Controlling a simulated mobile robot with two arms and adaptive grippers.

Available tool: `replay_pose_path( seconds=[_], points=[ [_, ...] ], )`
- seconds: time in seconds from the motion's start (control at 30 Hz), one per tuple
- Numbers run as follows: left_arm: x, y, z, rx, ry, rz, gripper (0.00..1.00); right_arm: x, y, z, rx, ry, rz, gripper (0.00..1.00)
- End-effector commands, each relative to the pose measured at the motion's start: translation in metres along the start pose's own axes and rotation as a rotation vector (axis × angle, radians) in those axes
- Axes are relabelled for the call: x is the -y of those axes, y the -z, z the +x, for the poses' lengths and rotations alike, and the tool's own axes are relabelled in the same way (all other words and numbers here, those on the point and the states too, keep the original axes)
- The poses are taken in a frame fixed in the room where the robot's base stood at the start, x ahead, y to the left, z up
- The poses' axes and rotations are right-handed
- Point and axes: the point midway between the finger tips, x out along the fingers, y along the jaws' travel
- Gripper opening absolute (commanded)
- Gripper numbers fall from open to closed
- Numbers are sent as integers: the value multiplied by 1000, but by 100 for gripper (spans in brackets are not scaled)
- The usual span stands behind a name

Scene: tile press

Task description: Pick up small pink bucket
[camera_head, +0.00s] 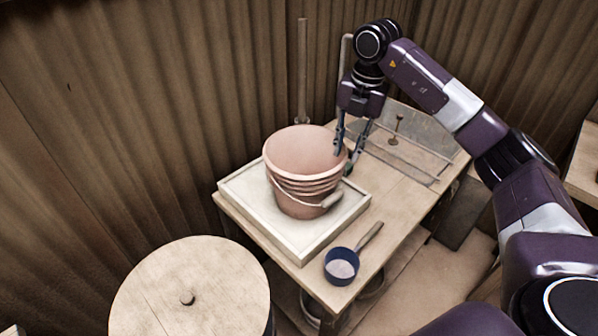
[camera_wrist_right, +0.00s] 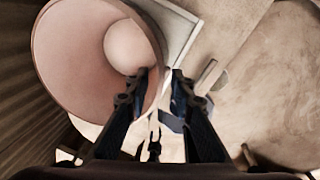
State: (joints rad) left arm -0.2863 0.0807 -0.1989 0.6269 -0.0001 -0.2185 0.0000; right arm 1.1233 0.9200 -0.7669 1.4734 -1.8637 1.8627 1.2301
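The small pink bucket (camera_head: 300,185) stands upright on a square white tray (camera_head: 325,233) on the wooden table, its handle hanging down at the front right. My right gripper (camera_head: 346,153) is at the right side of the bucket's rim, pointing down. In the right wrist view the bucket (camera_wrist_right: 75,60) fills the upper left, and its rim passes between the two fingers of my right gripper (camera_wrist_right: 159,75). The fingers are apart, one over the bucket's inside and one outside, with a gap visible. My left gripper is not seen.
A blue scoop (camera_head: 341,266) with a handle lies on the table in front of the tray. A round wooden lid (camera_head: 190,290) with a knob is at the lower left. A ribbed wall (camera_head: 150,80) stands behind.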

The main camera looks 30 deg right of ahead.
Motion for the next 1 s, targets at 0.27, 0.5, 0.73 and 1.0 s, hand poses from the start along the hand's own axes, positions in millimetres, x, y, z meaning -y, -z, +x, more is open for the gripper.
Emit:
replay_pose_path(
  seconds=[0.27,0.5,0.73,1.0],
  points=[
    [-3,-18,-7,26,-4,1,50,0,1,26,-1,4,0,22],
    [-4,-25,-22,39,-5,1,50,-3,6,59,-3,3,-1,22],
    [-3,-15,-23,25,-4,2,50,-3,4,78,0,0,0,22],
    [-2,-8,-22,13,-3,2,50,-3,4,78,1,0,0,12]
  ],
)
